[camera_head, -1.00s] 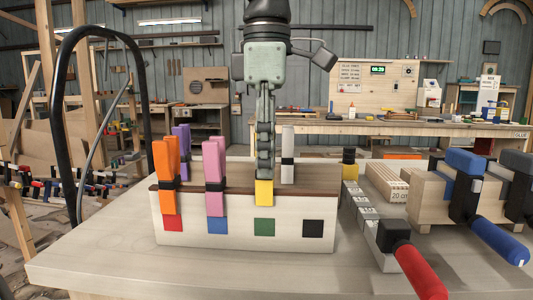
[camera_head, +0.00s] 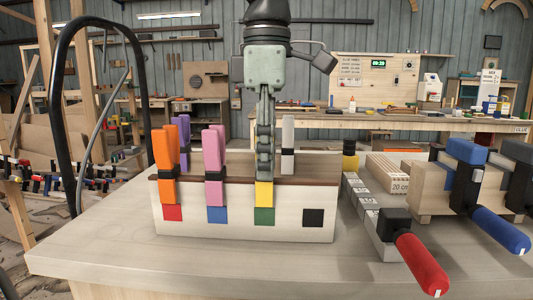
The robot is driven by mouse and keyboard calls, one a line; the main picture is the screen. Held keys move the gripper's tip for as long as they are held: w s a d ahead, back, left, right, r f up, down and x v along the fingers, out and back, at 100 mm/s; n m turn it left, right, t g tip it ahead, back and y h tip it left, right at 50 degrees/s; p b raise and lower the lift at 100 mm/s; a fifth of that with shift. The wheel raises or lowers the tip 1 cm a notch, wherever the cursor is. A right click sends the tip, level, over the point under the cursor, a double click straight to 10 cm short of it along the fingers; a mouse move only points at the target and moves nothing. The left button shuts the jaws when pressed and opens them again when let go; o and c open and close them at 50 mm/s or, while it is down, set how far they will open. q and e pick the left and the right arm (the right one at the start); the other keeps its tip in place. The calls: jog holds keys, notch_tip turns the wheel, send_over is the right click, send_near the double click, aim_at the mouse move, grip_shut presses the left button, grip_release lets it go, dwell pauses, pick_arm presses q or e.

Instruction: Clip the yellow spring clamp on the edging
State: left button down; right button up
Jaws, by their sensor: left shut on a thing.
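My left gripper (camera_head: 265,172) comes down from above and is shut on the yellow spring clamp (camera_head: 264,194), whose upper part the fingers hide. The clamp's yellow lower end lies in front of the pale front face, just above the green square (camera_head: 264,216). The brown edging (camera_head: 328,183) runs along the top of the pale stringer (camera_head: 190,228). Whether the clamp grips the edging is hidden. An orange clamp (camera_head: 163,150) and a pink clamp (camera_head: 213,150) sit on the edging above the red and blue squares. My right gripper is not in view.
A purple clamp (camera_head: 183,135) and a grey clamp (camera_head: 288,138) stand behind. A bar clamp with a red handle (camera_head: 422,265), a blue-handled clamp (camera_head: 500,230) and a wooden block (camera_head: 388,173) crowd the right side. The table front (camera_head: 200,265) is clear.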

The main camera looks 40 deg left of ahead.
pick_arm(q)
jog(key=c, duration=0.9)
grip_release()
jog(key=shift+o, duration=0.2)
notch_tip(320, 180, up, 12)
